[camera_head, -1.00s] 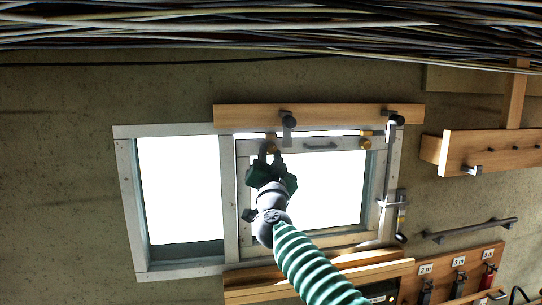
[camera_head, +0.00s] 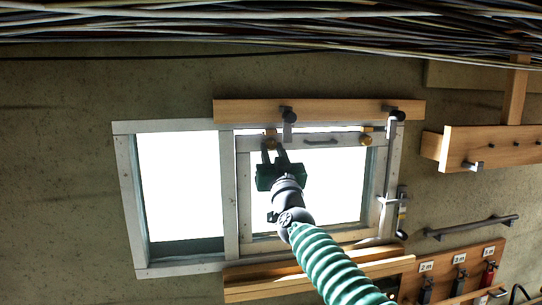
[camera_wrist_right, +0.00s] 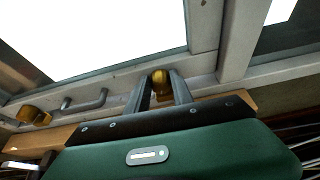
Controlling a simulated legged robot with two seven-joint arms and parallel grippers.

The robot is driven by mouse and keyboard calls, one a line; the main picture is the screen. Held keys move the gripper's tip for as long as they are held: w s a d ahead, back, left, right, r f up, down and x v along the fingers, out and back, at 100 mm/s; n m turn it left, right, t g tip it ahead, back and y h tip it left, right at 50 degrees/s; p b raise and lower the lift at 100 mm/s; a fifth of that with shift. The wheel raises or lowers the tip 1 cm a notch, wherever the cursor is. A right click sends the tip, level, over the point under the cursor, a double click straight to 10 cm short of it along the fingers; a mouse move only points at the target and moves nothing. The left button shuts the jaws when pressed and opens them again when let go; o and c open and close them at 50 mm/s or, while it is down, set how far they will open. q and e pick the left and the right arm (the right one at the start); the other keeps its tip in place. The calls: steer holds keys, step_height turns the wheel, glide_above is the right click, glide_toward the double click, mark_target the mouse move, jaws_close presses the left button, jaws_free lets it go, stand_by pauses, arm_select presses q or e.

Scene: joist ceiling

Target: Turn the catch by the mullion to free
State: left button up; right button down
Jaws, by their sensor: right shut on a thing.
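The catch by the mullion (camera_head: 270,137) is a small brass-coloured piece at the top left of the window sash (camera_head: 243,190), beside the mullion (camera_head: 229,190). My right gripper (camera_head: 272,148) reaches up from below and is shut on this catch, its two grey fingers on either side. In the right wrist view the catch (camera_wrist_right: 160,78) shows as a rounded brass piece between the fingertips. The fingers hide part of it, so its exact angle is unclear. A second brass catch (camera_head: 366,139) sits at the sash's top right. My left gripper is not in view.
A grey pull handle (camera_head: 320,142) lies between the two catches. Cables (camera_head: 270,28) cross the top. Shelves and hanging tools stand at lower right.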

steer(key=shift+s+d+r+n+y+b, duration=0.1)
steer(key=shift+r+n+y+b, duration=0.1)
steer(key=shift+n+y, duration=0.3)
steer(key=shift+d+r+n+y+b, duration=0.15)
steer(key=shift+n+y, duration=0.15)
steer(key=shift+n, duration=0.8)
steer(key=shift+r, duration=0.15)
steer(key=c, duration=1.3)
jaws_free()
steer(key=shift+o, duration=0.9)
steer(key=shift+s+a, duration=0.1)
steer(key=shift+s, duration=0.15)
steer(key=shift+f, duration=0.25)
